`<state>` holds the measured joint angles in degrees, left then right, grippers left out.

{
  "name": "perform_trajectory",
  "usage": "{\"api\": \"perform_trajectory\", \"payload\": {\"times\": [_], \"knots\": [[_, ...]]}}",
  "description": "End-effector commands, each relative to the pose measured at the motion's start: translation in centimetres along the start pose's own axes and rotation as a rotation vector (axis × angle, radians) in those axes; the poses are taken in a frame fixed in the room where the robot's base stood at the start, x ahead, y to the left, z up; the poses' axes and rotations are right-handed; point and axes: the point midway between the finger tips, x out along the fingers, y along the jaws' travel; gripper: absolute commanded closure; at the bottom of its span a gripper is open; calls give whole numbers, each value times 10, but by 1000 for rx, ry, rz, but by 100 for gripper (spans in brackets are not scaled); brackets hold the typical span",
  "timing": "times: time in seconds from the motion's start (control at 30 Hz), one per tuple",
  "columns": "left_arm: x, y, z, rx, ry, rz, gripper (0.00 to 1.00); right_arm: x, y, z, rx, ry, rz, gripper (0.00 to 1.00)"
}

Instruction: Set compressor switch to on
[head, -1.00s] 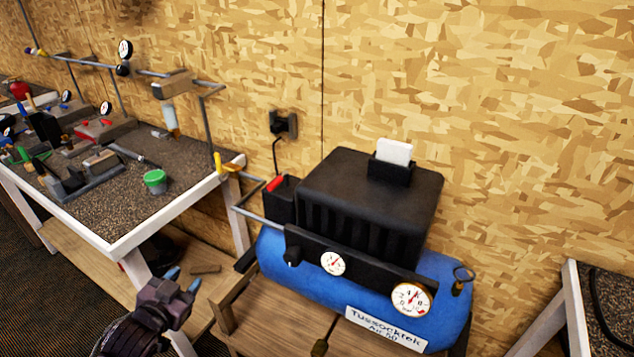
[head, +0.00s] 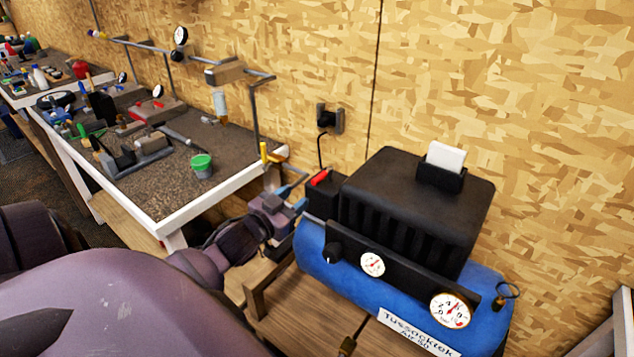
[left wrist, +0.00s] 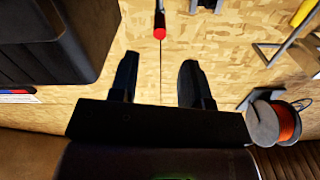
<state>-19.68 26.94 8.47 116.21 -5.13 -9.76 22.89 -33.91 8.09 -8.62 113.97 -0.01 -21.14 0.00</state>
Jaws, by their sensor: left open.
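The blue air compressor (head: 330,258) with its black motor cover (head: 415,205) stands at the right centre of the head view. Its switch box (head: 323,197) is black, at the left end, with a red switch lever (head: 320,178) on top. My left gripper (head: 300,195) is just left of the box, with its blue fingertips toward it. In the left wrist view a red-tipped part (left wrist: 159,33), apparently the lever, lies ahead of the gap between the open fingers (left wrist: 158,65). Nothing is between the fingers. Contact with the box cannot be told. My right gripper is not in view.
A pipe runs near my gripper from the bench side. A wall outlet (head: 329,118) with a cord is behind.

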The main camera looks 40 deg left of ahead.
Motion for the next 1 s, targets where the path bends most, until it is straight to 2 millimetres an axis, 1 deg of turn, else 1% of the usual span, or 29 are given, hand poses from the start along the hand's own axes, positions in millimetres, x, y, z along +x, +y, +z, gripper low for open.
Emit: {"api": "perform_trajectory", "payload": {"times": [0.03,0.3,0.5,0.67,0.93,0.97,1.0], "knots": [[10,0,-1,1,2,1,57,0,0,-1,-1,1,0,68],[52,0,0,-1,0,0,57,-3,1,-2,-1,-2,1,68],[73,0,1,0,-2,0,57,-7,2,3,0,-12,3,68],[80,0,1,1,-2,0,57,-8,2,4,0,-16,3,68],[81,0,1,0,-2,0,57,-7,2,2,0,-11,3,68],[81,0,1,0,-2,0,58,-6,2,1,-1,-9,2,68],[81,0,1,0,-2,0,64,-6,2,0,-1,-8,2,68]]}}
